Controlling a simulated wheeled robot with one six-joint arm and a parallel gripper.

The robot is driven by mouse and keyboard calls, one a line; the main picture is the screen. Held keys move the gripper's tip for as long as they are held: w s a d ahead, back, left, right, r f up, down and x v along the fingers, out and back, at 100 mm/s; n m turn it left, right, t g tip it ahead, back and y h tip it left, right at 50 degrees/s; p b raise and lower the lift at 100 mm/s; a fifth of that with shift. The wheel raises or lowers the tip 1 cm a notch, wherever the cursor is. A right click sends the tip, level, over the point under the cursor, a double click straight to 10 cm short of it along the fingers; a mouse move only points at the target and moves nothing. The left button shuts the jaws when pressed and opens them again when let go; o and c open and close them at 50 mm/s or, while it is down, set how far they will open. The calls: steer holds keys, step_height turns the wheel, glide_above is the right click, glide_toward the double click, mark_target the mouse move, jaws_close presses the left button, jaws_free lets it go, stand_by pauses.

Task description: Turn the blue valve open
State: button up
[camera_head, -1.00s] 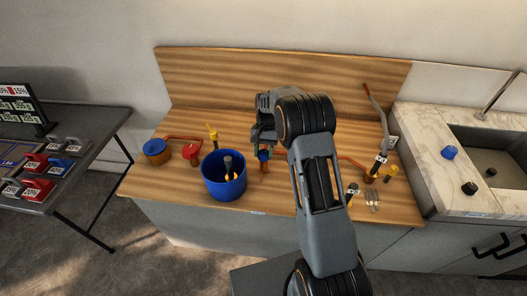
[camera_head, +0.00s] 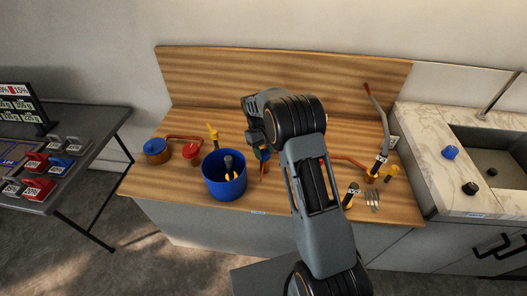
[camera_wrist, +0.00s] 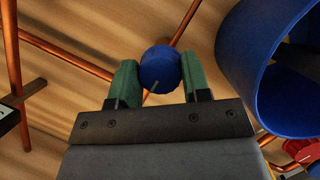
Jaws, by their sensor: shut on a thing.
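The blue valve (camera_wrist: 160,68) is a round knob with a pale mark on its near edge, in the upper middle of the wrist view. My gripper (camera_wrist: 159,72) has its two green fingers on either side of the knob and is shut on it. In the head view the blue valve (camera_head: 265,154) shows only in part, low beside my wrist, above the wooden counter. Much of my gripper is hidden by my arm there.
A blue bucket (camera_head: 224,186) with tools stands just left of the valve and shows close at right in the wrist view (camera_wrist: 238,62). A red valve (camera_head: 190,152), a yellow valve (camera_head: 213,132) and copper pipes (camera_wrist: 72,58) are around. A sink (camera_head: 495,155) is at right.

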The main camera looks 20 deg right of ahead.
steer(key=shift+w, duration=0.1)
stand_by(0.5)
steer(key=o, duration=0.9)
steer(key=v, duration=1.3)
steer(key=shift+a+r, duration=0.1)
steer(key=shift+r, duration=0.3)
steer(key=shift+w, duration=0.1)
step_height(320, 180, down, 5)
steer(key=s+t, duration=0.2)
steer(key=shift+s+d+r+m+t+y, duration=0.4)
steer(key=shift+s+r+t, duration=0.9)
steer(key=shift+s, duration=3.05)
steer(key=shift+s+d+r+m+t, duration=0.1)
steer(key=shift+s+r+m+t, duration=1.15)
steer(key=shift+s, duration=3.1)
steer(key=shift+s+d+r+n+t+y, duration=0.15)
steer(key=shift+s+r+t, duration=0.6)
steer(key=shift+s+r, duration=2.4)
